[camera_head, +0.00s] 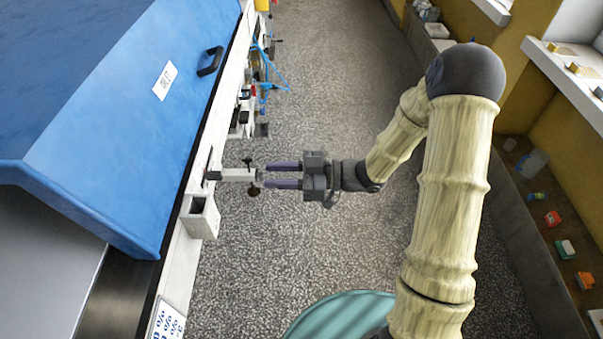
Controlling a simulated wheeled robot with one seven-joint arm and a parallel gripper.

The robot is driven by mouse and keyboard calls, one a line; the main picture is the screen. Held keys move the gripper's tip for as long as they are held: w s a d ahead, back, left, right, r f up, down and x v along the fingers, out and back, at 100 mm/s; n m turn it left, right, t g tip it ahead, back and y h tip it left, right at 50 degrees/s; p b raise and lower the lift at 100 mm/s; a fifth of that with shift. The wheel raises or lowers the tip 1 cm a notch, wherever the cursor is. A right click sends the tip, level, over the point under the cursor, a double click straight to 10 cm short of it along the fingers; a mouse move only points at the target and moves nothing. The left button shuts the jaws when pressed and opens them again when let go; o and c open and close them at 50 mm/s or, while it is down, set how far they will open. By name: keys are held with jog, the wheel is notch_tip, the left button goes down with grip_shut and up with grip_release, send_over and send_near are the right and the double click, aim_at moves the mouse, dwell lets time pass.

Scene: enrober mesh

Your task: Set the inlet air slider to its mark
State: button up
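A pale bar-like fitting (236,174) with dark knobs above and below it sticks out from the side of the blue-hooded machine; it may be the inlet air slider, but no name or mark on it is readable. My gripper (266,176) points left at its outer end. The two purple fingers are apart, one towards the top of the picture and one towards the bottom. The fingertips are at or very near the fitting's end; I cannot tell whether they touch it. Nothing is visibly held between them.
The blue hood (110,100) with a black handle (210,62) fills the left. A white open-topped box (200,217) juts out just below the fitting. Dark fittings (240,118) and a blue hose (271,84) lie farther along. The speckled floor (330,80) is clear.

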jog(key=d, duration=0.5)
jog(key=shift+s, duration=0.15)
jog(key=shift+d, duration=0.1)
